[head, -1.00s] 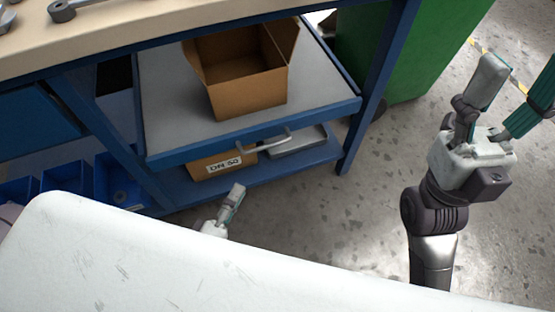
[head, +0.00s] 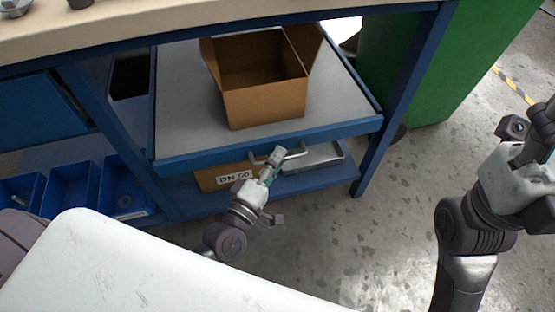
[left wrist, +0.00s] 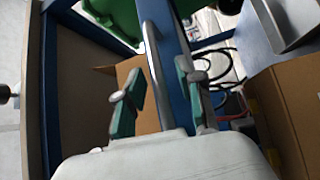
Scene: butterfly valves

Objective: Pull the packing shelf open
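The packing shelf (head: 185,95) is a grey board with a blue front edge under the workbench. An open cardboard box (head: 265,103) stands on it. A silver bar handle (head: 296,153) sits on the front edge. My left gripper (head: 271,163) is at this handle and hides part of it. In the left wrist view the handle (left wrist: 153,58) runs between the two parted teal-padded fingers of the gripper (left wrist: 160,96), with a gap visible on each side. My right gripper (head: 545,140) is at the right edge, away from the shelf, with its fingers partly cut off.
A box marked DN 50 (head: 213,179) and a grey metal tray (head: 318,157) sit on the lower blue shelf. Blue bins (head: 72,190) stand at left. A blue bench leg (head: 400,100) and a green cabinet (head: 428,65) are at right. The floor in front is clear.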

